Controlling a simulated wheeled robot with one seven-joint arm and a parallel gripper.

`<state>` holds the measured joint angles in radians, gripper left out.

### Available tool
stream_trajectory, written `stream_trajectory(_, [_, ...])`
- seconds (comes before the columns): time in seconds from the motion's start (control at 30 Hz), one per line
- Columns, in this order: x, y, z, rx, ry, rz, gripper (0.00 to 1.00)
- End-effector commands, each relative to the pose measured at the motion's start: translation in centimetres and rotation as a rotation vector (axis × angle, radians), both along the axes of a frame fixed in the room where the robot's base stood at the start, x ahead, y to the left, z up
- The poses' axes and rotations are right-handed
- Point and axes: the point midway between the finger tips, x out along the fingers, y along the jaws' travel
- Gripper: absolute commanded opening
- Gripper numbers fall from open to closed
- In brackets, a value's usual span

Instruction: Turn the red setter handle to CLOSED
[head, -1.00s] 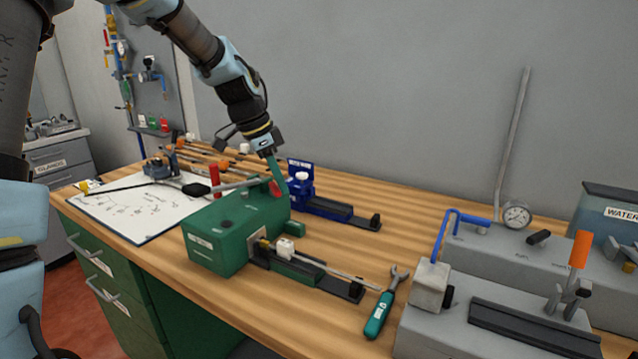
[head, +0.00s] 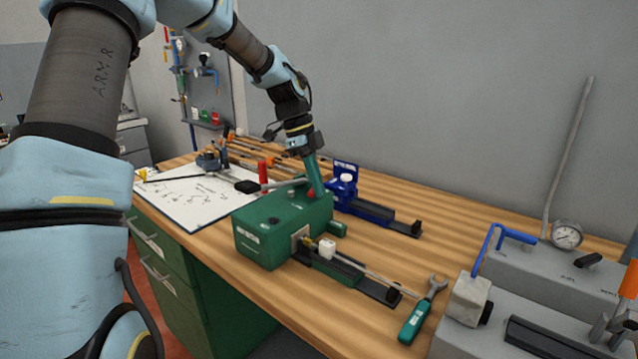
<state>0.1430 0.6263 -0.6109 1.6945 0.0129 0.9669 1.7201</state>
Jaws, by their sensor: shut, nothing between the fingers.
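The red setter handle (head: 263,175) stands upright at the left end of a grey lever (head: 287,184) on the green setter box (head: 278,228). My gripper (head: 317,192) points down at the back right of the box's top, to the right of the red handle and apart from it. Its teal fingers are shut and empty. Whether the fingertips touch the box or the lever's right end I cannot tell. A CLOSED mark is not legible in this view.
A blue device (head: 372,208) stands behind the box. A paper sheet (head: 195,208) lies at left. A grey bench unit (head: 555,285) stands at right.

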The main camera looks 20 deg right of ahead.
Motion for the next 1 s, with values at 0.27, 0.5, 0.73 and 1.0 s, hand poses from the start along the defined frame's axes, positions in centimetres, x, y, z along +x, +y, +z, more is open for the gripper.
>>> stream_trajectory(0.27, [0.7,-0.5,0.2,-0.001,0.0,0.001,0.0])
stream_trajectory(0.5, [1.4,-0.9,0.1,0.0,0.0,0.001,0.0])
stream_trajectory(0.73, [1.4,-0.9,0.0,0.0,-0.002,0.003,0.0])
stream_trajectory(1.0, [-0.3,-3.2,0.1,0.0,0.0,-0.002,0.0])
